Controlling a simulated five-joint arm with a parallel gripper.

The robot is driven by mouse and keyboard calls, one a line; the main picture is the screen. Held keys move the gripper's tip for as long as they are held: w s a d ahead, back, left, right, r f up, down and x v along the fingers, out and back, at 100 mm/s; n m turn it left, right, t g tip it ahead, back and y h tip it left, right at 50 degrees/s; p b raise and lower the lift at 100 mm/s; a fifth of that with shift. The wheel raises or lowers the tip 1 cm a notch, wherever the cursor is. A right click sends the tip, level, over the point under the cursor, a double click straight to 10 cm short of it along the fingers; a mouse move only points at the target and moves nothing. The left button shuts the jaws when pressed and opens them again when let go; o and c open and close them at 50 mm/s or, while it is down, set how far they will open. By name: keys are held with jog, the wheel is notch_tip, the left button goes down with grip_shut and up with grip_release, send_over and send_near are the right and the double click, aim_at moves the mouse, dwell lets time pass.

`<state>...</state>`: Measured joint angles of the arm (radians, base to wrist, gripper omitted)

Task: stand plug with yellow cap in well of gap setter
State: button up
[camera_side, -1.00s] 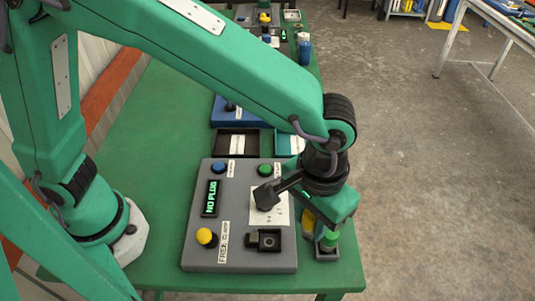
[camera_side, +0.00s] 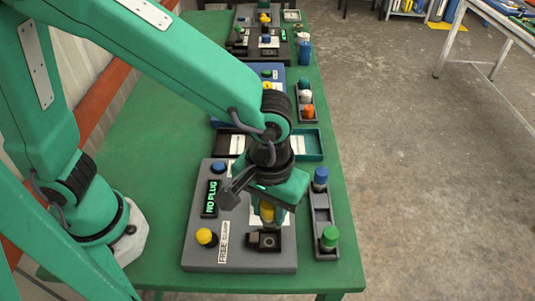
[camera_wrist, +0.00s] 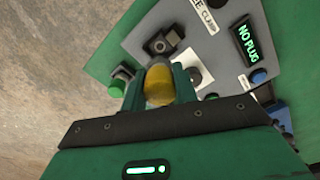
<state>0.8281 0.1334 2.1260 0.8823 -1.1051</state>
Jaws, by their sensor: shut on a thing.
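The plug with the yellow cap (camera_side: 267,212) is between the fingers of my gripper (camera_side: 267,219), which is shut on it. In the wrist view the yellow cap (camera_wrist: 159,82) sits between the green fingertips; the plug's lower part is hidden there. The gap setter (camera_side: 198,258) is a grey box with a display reading NO PLUG (camera_side: 212,198). Its dark block with the round well (camera_side: 269,242) is just in front of the held plug in the side view. In the wrist view the well block (camera_wrist: 163,42) lies beyond the cap. I cannot tell the plug's exact height.
A grey rack (camera_side: 322,215) right of the setter holds a blue-capped plug (camera_side: 321,177) and a green-capped plug (camera_side: 329,237). The setter carries a yellow knob (camera_side: 206,236) and a blue button (camera_side: 218,167). Trays and other devices stand behind. The table's left part is clear.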

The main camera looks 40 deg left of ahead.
aim_at(269, 228)
jog(key=shift+f, duration=3.2)
jog(key=shift+f, duration=0.1)
jog(key=o, duration=1)
notch_tip(269, 228, up, 12)
jog(key=shift+r, duration=0.15)
